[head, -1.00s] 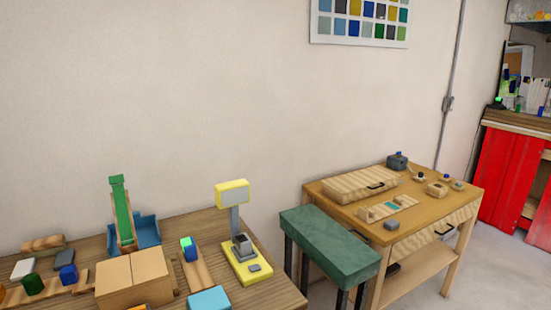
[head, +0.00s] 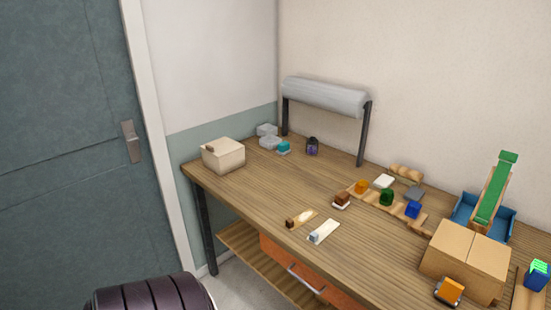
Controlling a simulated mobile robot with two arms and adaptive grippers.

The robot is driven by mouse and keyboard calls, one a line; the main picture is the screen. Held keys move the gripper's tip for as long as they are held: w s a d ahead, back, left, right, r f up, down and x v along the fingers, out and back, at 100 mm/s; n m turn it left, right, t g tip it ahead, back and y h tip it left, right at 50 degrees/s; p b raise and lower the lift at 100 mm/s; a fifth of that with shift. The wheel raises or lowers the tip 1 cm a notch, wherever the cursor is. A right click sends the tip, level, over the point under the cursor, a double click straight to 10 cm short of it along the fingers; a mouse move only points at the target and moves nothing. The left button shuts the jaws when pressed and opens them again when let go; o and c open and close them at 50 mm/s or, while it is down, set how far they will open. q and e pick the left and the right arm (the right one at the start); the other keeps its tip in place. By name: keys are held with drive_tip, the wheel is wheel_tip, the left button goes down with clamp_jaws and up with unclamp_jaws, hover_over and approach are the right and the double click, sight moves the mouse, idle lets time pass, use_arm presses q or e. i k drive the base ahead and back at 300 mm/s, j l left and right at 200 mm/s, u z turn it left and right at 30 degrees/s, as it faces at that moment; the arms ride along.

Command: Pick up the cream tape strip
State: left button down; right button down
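Two short strips lie on the wooden workbench (head: 250,205) near its front edge. One is a cream-tan strip (head: 304,216) with a small brown block at its left end. The other is a pale whitish strip (head: 327,229) with a small grey-blue block at its lower left end. I cannot tell for certain which is the cream tape strip. Neither of my grippers is in view.
A cream box (head: 223,155) stands at the bench's left end. A grey roll (head: 325,96) hangs on a dark stand behind. Cardboard box (head: 464,262), green ramp (head: 493,195) and small coloured blocks crowd the right. A dark padded seat (head: 150,296) is at bottom left.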

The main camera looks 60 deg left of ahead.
sight(323, 231)
drive_tip(key=j+u, duration=0.1)
drive_tip(key=u, duration=1.35)
